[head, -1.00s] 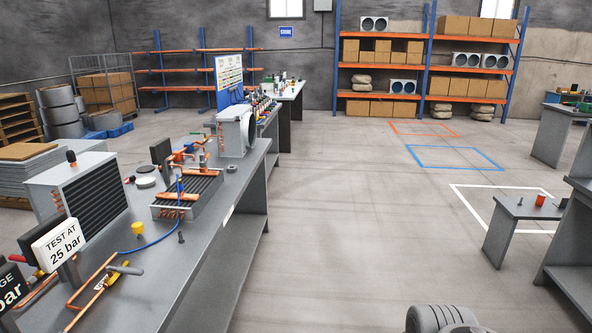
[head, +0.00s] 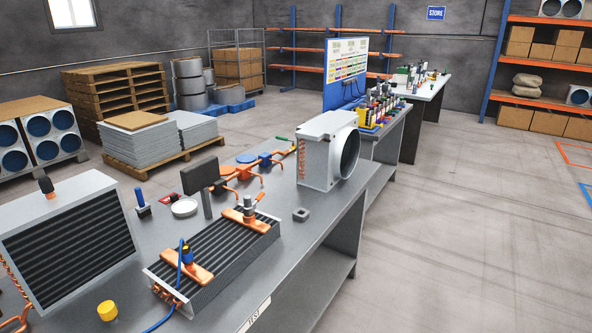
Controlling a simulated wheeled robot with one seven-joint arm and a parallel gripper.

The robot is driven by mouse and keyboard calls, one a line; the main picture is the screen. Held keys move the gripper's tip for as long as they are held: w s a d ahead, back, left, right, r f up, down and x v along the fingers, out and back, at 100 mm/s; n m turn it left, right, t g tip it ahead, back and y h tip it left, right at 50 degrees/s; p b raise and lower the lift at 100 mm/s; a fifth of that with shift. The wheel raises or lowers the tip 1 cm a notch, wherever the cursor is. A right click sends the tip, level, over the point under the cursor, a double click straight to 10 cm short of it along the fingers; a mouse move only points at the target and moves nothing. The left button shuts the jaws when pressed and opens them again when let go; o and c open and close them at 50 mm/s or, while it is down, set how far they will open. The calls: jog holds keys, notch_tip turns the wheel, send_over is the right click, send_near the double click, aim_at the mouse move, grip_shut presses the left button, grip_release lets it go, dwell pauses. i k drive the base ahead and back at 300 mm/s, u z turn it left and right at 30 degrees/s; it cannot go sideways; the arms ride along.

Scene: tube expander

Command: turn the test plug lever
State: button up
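A finned coil (head: 222,262) with copper headers lies on the grey workbench. On its far header stands a grey plug-like fitting (head: 248,207) with a short orange lever (head: 260,196) sticking out up and to the right. On its near header is a fitting with a yellow band (head: 187,252), and a blue hose (head: 180,258) runs from it. I cannot tell for certain which one is the test plug. My gripper is not in view.
Behind the coil stand a dark panel on a post (head: 200,176), a white dish (head: 184,207) and copper pipework with coloured valve parts (head: 265,161). A fan unit (head: 328,150) stands farther along. A black-finned unit (head: 70,242) and yellow cap (head: 107,309) are at left. The floor right is clear.

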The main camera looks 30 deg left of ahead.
aim_at(261, 195)
jog(key=i, duration=2.95)
jog(key=u, duration=2.9)
jog(key=i, duration=0.8)
jog(key=u, duration=2.15)
